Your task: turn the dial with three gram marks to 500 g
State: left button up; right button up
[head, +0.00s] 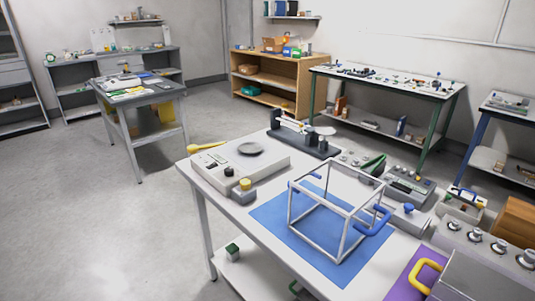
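A dial with a yellow knob (245,184) sits on a small grey box at the front of the white scale (240,160) on the near table. A blue knob (409,208) sits on another grey box to the right of the white frame. Gram marks are too small to read on either, so I cannot tell which has three marks or where it points. Neither of my grippers is in view.
A white cube frame with blue handles (372,224) stands on a blue mat (268,222) on the near table. A dark balance (300,140) is behind it. Metal weights (475,236) and a grey box with a yellow handle (424,276) are at right. Open floor (90,220) lies left.

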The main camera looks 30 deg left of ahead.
aim_at(228, 172)
jog(key=u, duration=1.25)
